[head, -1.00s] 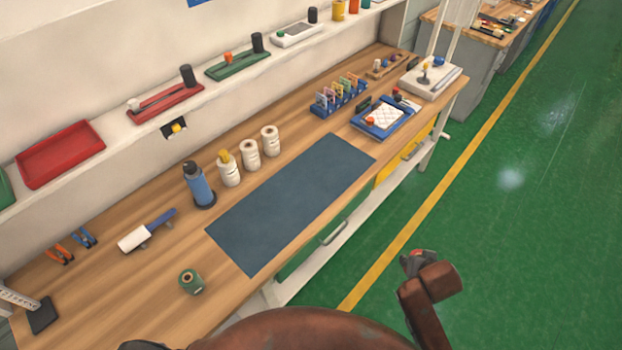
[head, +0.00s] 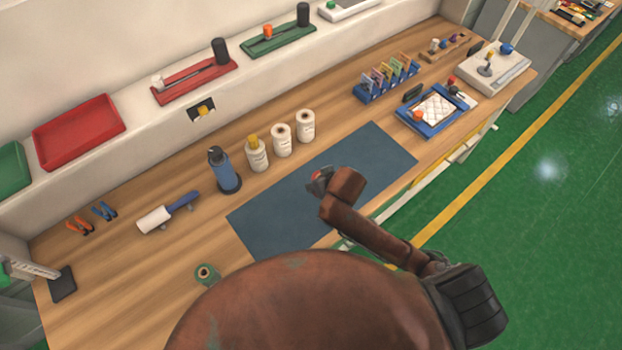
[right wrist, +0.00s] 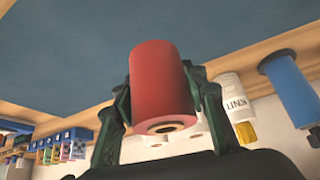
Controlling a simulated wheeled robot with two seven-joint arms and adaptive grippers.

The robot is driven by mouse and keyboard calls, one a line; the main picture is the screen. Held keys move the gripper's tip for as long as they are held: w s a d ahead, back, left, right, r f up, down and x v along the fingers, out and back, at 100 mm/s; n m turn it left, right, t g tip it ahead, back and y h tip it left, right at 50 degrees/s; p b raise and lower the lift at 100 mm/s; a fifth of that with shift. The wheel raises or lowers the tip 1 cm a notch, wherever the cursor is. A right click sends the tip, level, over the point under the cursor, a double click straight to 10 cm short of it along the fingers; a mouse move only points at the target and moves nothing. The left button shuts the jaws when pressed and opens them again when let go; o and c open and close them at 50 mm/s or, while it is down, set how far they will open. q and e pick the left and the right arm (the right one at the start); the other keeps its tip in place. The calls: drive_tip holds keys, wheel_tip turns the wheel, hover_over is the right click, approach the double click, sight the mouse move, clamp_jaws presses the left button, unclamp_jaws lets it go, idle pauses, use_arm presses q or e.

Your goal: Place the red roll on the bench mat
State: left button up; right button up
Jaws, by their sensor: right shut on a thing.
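The red roll (right wrist: 162,88) is held between the two fingers of my right gripper (right wrist: 160,95) in the right wrist view. I cannot tell how high the roll is above the mat. My left gripper is not in view.
A blue bottle (head: 225,172) and several white rolls (head: 281,141) stand along the mat's back edge. A green roll (head: 207,274) lies left of the mat. A blue tray (head: 437,110) is to its right. The visible mat surface is clear.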

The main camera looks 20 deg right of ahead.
drive_tip(key=s+a+r+n+y+p, duration=0.3)
drive_tip(key=a+r+n+p, duration=0.15)
drive_tip(key=r+p, duration=0.2)
drive_tip(key=shift+n+g, duration=0.25)
drive_tip(key=shift+g, duration=0.25)
drive_tip(key=w+d+f, duration=0.2)
drive_tip(key=d+f, duration=0.1)
drive_tip(key=w+d+f+p, duration=0.1)
drive_tip(key=w+d+f, duration=0.2)
drive_tip(key=d, duration=0.1)
drive_tip(key=w+d+f, duration=0.2)
drive_tip(key=d+f, duration=0.2)
drive_tip(key=shift+w, duration=0.35)
drive_tip(key=shift+w+d+f+p, duration=0.15)
drive_tip(key=shift+f+p, duration=0.3)
drive_tip(key=shift+f, duration=1.35)
drive_tip(key=shift+f, duration=0.15)
drive_tip(key=o, duration=1.5)
